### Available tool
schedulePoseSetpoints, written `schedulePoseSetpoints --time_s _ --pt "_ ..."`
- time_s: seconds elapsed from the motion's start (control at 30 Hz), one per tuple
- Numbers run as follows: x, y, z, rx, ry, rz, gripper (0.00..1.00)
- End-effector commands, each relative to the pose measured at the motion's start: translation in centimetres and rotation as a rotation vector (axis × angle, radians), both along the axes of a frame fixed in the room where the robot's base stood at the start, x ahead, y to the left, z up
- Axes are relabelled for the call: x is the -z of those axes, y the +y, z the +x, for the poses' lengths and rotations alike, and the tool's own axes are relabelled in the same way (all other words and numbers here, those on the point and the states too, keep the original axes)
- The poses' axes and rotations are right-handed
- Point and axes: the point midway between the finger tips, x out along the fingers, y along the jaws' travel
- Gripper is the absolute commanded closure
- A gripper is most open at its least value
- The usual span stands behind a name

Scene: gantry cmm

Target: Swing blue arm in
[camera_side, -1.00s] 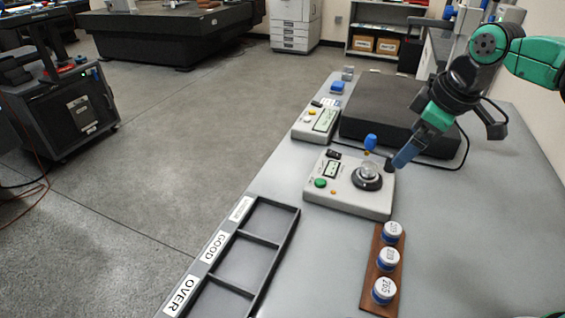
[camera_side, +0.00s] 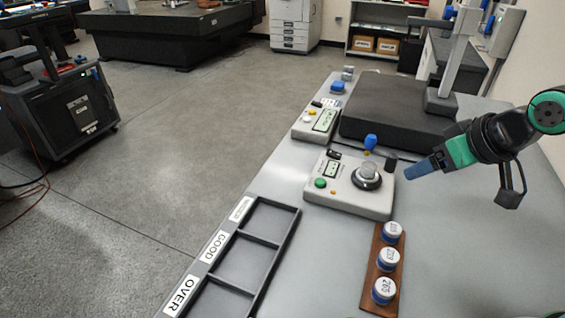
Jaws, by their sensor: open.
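The measuring device (camera_side: 340,198) is a pale box with a green button and a small display. A clear round piece (camera_side: 369,167) sits on its dark round stage (camera_side: 366,180). The blue knob (camera_side: 371,141) of the swing arm stands at the device's back edge, behind the stage and not over it. A dark upright post (camera_side: 390,162) stands at the back right corner. My gripper (camera_side: 408,173) is open and empty, just right of the post, with its blue-grey fingers pointing left. The gap between the fingers is hard to see from this side.
A second device (camera_side: 316,122) and a dark granite block (camera_side: 385,112) stand behind. A wooden strip (camera_side: 371,290) with three labelled round pieces lies in front, and a sorting tray (camera_side: 272,240) at the left front. The table to the right is clear.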

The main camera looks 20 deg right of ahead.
Motion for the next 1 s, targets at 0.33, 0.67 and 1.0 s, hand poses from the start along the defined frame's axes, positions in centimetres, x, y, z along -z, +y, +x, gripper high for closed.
schedulePoseSetpoints --time_s 0.33,0.67,1.0 --pt "-3.5 -1.1 6.6 0.005 0.212 -0.012 0.38" --pt "-1.7 -3.0 14.4 0.004 0.468 -0.01 0.38" --pt "1.7 -4.2 17.5 0.0 0.608 0.0 0.38"
